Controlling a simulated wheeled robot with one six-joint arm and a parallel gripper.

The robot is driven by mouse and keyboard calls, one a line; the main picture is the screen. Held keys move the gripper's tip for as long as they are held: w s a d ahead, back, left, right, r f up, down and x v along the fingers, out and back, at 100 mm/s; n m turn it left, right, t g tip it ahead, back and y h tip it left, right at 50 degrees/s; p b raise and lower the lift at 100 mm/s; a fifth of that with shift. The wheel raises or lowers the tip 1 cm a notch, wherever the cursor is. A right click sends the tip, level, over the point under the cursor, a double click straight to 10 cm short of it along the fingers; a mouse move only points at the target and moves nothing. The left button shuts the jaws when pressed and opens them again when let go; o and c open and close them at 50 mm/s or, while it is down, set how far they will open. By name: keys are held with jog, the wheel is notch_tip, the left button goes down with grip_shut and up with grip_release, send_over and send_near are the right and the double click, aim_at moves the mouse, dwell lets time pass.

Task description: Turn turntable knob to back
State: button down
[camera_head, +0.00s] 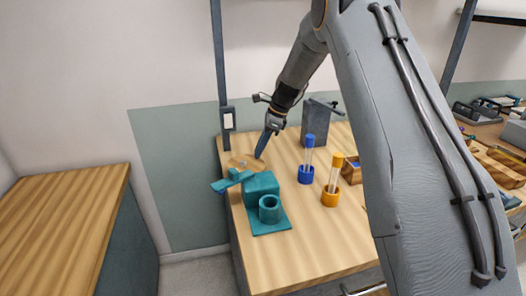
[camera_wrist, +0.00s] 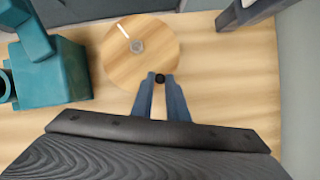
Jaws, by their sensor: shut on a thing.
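The turntable (camera_wrist: 118,68) is a round wooden disc with a grey hub (camera_wrist: 137,46) and a white line running from near the hub toward its rim. It lies on the table's far left part, and in the head view the turntable (camera_head: 237,158) shows behind a teal device. The small black knob (camera_wrist: 160,78) is at the disc's rim, on the side toward my wrist. My gripper (camera_wrist: 160,79) has its blue fingers closed around the knob. In the head view my gripper (camera_head: 260,154) reaches down at the disc's right edge, and the knob is too small to make out.
The teal device (camera_head: 262,185) with a cup-like holder stands close in front of the turntable. A blue-based tube (camera_head: 306,174) and an orange-based tube (camera_head: 331,195) stand to the right. A grey box (camera_head: 316,124) stands behind. Bare table lies between the turntable and the tubes.

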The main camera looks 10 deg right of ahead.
aim_at(244, 157)
jog(key=shift+w+a+n+g+b, duration=0.35)
jog(key=shift+n+b, duration=0.2)
jog(key=shift+n, duration=0.3)
jog(key=shift+w+a+n+g+b, duration=0.2)
jog(key=shift+w+n+g+b, duration=0.15)
jog(key=shift+n+b, duration=0.35)
jog(key=shift+w+a+n+g+b, duration=0.3)
jog(key=shift+w+n+b, duration=0.15)
jog(key=shift+n, duration=0.5)
jog(key=shift+w+a+f+n+g+b, duration=0.1)
jog(key=shift+w+a+n+g+b, duration=0.2)
jog(key=shift+n+b, duration=0.35)
jog(key=shift+w+a+n+g+b, duration=0.1)
jog(key=shift+a+n+g+b, duration=0.1)
jog(key=shift+a+n+b, duration=0.4)
jog(key=shift+w+a+n+g+h+b, duration=0.2)
jog(key=shift+n+g+h+b, duration=0.15)
jog(key=shift+n, duration=0.6)
jog(key=shift+a, duration=0.1)
jog(key=c, duration=1.7)
grip_release()
jog(key=shift+c, duration=0.2)
